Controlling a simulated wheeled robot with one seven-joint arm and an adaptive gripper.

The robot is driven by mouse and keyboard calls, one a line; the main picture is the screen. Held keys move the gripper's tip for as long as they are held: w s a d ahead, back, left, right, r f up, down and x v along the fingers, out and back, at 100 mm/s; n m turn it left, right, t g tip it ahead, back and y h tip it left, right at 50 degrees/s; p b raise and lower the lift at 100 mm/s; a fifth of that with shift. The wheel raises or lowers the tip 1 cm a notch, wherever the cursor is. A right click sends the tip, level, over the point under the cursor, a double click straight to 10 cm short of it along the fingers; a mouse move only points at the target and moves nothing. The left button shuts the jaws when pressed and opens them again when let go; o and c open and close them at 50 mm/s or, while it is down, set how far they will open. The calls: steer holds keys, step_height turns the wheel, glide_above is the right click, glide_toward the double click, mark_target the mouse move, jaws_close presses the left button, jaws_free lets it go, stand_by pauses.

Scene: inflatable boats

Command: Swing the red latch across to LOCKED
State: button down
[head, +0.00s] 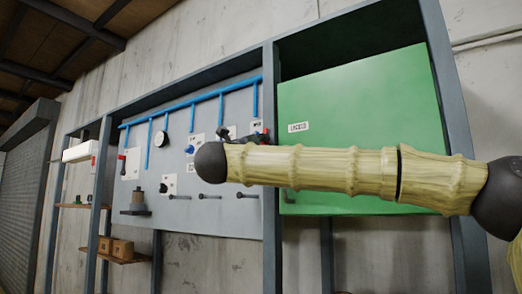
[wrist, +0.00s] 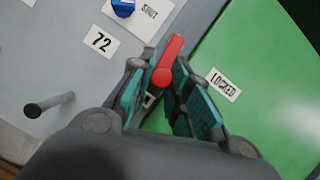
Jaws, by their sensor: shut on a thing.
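The red latch (wrist: 170,55) is a short red handle at the border between the grey panel and the green door. In the wrist view my gripper (wrist: 165,78) has its teal-padded fingers on either side of it, shut on it. The latch's free end points up and slightly right in that view. The white LOCKED label (wrist: 225,85) is on the green door, right of the fingers and apart from the latch. In the head view a bit of red latch (head: 260,138) shows above my arm, which hides most of my gripper. The LOCKED label (head: 298,127) shows there too.
The grey panel (head: 220,215) carries blue pipes (head: 190,101), labels and several dark pegs. The green door (head: 350,90) sits in a dark frame. A shelf with boxes (head: 122,249) is at left.

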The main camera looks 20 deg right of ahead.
steer(key=n+y, duration=0.1)
steer(key=n, duration=0.2)
steer(key=s+d+r+n+y, duration=0.1)
steer(key=n+y, duration=0.1)
steer(key=n, duration=0.1)
steer(key=s+d+r+n+t+y, duration=0.1)
steer(key=n, duration=0.3)
steer(key=shift+s+r+y+b, duration=0.1)
steer(key=shift+s+y+b, duration=0.15)
steer(key=shift+y+b, duration=0.05)
steer(key=n+p, duration=0.1)
steer(key=n, duration=0.1)
steer(key=r+n+y+p, duration=0.1)
steer(key=n+p, duration=0.1)
steer(key=r+n+g+p, duration=0.1)
steer(key=p, duration=0.1)
steer(key=shift+s+d+r+n+y, duration=0.15)
steer(key=shift+s+d+n+y, duration=0.15)
steer(key=shift+s+n, duration=0.1)
steer(key=n+p, duration=0.1)
steer(key=p, duration=0.1)
steer(key=n+g+p, duration=0.1)
steer(key=shift+r+y+p, duration=0.3)
steer(key=shift+p, duration=0.05)
steer(key=shift+n+p, duration=0.4)
steer(key=c, duration=1.3)
jaws_free()
